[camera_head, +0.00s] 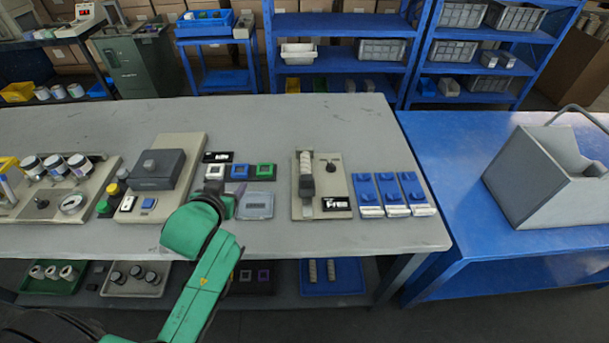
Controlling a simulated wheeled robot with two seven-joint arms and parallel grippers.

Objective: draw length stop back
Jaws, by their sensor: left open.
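A beige fixture board (299,207) lies on the grey table right of centre. It carries a light ribbed roll (306,163), a dark block (307,187) below it, a black knob (331,168) and a black label plate (336,204). I cannot tell for sure which part is the length stop. My left gripper (222,198) is open, left of the board and apart from it, beside a clear-lidded grey box (256,206). Its fingers are small and partly hidden by my green wrist. My right gripper is not in view.
Blue packs (390,190) lie right of the board. A dark grey press block (158,169) on a beige base stands left of my gripper. Small white, blue and green framed pieces (239,171) lie behind it. The table's back strip (300,115) is clear. A grey bin (545,175) stands on the blue table.

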